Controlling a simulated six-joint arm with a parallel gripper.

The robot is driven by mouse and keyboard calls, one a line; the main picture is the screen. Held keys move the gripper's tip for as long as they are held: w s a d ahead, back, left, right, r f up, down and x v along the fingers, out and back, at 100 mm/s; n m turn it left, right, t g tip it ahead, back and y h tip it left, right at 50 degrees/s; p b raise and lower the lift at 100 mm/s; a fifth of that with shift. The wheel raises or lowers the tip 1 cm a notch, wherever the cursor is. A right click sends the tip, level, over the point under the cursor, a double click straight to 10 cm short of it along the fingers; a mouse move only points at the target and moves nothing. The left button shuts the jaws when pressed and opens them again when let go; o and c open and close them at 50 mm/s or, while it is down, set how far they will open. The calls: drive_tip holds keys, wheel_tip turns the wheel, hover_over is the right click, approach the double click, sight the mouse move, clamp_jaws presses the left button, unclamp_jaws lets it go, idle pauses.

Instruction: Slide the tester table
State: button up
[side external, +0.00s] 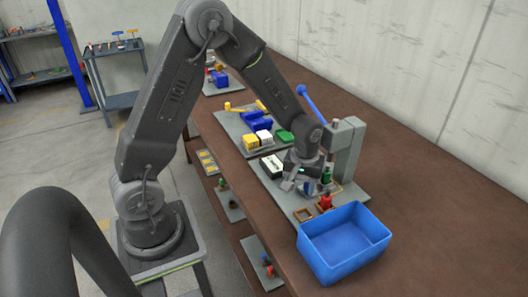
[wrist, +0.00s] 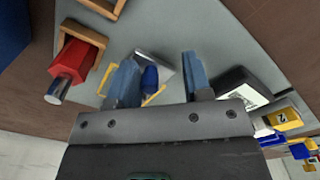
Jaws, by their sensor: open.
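The tester is a grey press with an upright column (side external: 346,148) and a long blue lever (side external: 309,103), on a grey base plate (side external: 350,200). My gripper (side external: 297,183) is low beside the column. In the wrist view its two blue-grey fingers (wrist: 160,80) stand apart, open. Between and beyond them show a small blue part (wrist: 150,77), a silver-grey block (wrist: 162,66) and yellow edging (wrist: 153,97). I cannot tell which piece is the sliding table, or whether a finger touches it; the arm and fingers hide part of this area.
A red jack (side external: 326,202) sits in a square tan holder, beside an empty one (side external: 303,214). A blue bin (side external: 343,243) stands in front. A white-and-black box (side external: 272,166) lies left of my gripper. Coloured blocks fill a plate (side external: 250,128) behind. The bench (side external: 440,200) is clear at right.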

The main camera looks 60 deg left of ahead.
sight(283, 202)
drive_tip(key=s, duration=0.5)
drive_tip(key=shift+s, duration=0.2)
wheel_tip(283, 202, up, 14)
drive_tip(key=s+d+r+m+t, duration=0.2)
drive_tip(key=s+r+m, duration=0.2)
drive_tip(key=s, duration=0.2)
drive_tip(key=s+d+r+m+t, duration=0.3)
drive_tip(key=s+r+m, duration=0.1)
drive_tip(key=s+m, duration=0.1)
drive_tip(key=shift+s+t, duration=0.3)
drive_tip(key=shift+s, duration=0.3)
drive_tip(key=shift+r, duration=0.1)
drive_tip(key=shift+c, duration=0.2)
